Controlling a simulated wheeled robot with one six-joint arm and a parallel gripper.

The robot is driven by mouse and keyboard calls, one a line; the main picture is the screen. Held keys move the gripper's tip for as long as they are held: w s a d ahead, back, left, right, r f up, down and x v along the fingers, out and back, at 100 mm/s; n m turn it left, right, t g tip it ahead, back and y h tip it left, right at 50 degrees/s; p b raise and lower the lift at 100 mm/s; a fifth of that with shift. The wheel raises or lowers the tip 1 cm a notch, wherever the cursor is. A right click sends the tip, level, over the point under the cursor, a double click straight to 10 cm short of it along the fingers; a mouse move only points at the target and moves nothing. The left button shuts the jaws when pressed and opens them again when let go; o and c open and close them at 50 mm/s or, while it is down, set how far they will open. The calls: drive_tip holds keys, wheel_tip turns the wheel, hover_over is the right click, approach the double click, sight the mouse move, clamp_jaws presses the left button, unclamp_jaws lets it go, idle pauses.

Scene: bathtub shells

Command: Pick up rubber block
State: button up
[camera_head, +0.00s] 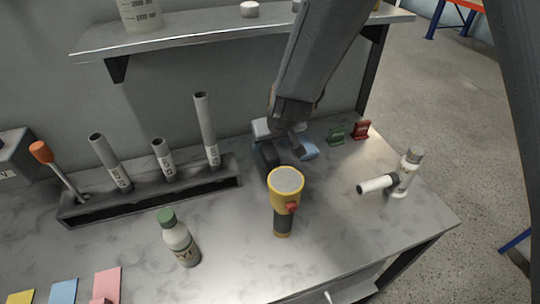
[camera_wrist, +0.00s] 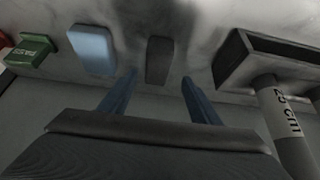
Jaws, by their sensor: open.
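A dark grey rounded block (camera_wrist: 159,60), which looks like the rubber block, lies on the worktop in the wrist view. My gripper (camera_wrist: 159,77) is open, with one finger on each side of the line to this block. The fingertips appear close to it, with no visible grip on it. In the head view my gripper (camera_head: 283,157) is low over the worktop, behind the yellow flashlight. There the arm and fingers hide the dark block, or I cannot tell it from them.
A light blue block (camera_wrist: 93,50) lies beside the dark one; it also shows in the head view (camera_head: 309,151). A tube rack (camera_head: 150,193) stands left, the yellow flashlight (camera_head: 285,184) in front. Green (camera_head: 337,135) and red (camera_head: 361,130) pieces are right. A shelf (camera_head: 210,28) hangs above.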

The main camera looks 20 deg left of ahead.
sight(270, 150)
drive_tip(key=shift+d+b+x, duration=0.15)
drive_tip(key=shift+b+x, duration=0.35)
drive_tip(key=shift+x, duration=0.95)
drive_tip(key=shift+d+b+x, duration=0.15)
drive_tip(key=shift+b+x, duration=0.3)
drive_tip(key=shift+x, duration=1)
drive_tip(key=shift+w+f, duration=0.1)
drive_tip(key=shift+f, duration=0.1)
drive_tip(key=shift+c, duration=0.4)
drive_tip(key=c, duration=1.1)
